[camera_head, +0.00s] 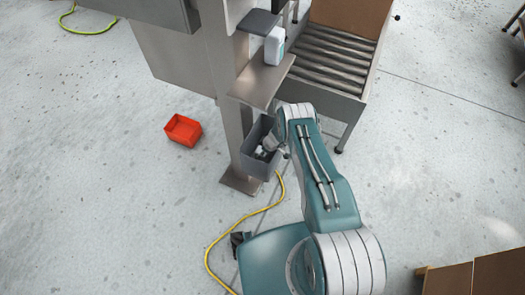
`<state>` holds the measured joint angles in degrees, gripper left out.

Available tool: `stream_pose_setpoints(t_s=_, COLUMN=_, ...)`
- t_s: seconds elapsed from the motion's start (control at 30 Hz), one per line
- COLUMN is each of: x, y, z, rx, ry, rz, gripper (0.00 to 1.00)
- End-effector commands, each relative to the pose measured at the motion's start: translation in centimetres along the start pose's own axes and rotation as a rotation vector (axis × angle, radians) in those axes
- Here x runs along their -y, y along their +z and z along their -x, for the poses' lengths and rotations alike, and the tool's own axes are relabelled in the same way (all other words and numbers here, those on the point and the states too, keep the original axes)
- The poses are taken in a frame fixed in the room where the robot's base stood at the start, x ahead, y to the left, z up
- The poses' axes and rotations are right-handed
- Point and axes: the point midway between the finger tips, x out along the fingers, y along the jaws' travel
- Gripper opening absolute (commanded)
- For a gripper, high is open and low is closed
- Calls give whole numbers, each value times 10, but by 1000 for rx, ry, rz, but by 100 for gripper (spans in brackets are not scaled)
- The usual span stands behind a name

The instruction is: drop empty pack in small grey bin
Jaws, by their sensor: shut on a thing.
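The small grey bin (262,168) is fixed low at the steel post, under a small shelf, and its opening faces up. My arm reaches out from the lower right, and my gripper (264,153) is at the bin's opening, pointing down into it. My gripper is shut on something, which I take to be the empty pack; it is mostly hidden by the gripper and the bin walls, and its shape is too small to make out.
A red-orange bin (183,130) stands on the floor to the left. A steel shelf (258,82) with a white bottle (275,46) is above the grey bin. A roller conveyor (335,62) is behind right. A yellow cable (238,222) crosses the floor.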

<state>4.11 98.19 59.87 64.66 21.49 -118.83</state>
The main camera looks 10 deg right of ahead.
Motion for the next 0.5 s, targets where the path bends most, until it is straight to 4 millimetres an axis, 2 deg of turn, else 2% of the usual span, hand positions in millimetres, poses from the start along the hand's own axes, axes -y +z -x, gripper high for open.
stream_pose_setpoints(t_s=0.37, x=1, y=7, z=-12, rx=6, ry=1, rz=5, gripper=15)
stream_pose_setpoints(t_s=0.4, x=1, y=7, z=-12, rx=6, ry=0, rz=5, gripper=83)
stream_pose_setpoints(t_s=0.43, x=1, y=7, z=-12, rx=6, ry=1, rz=5, gripper=97)
stream_pose_setpoints(t_s=0.5, x=0, y=7, z=-12, rx=6, ry=1, rz=6, gripper=100)
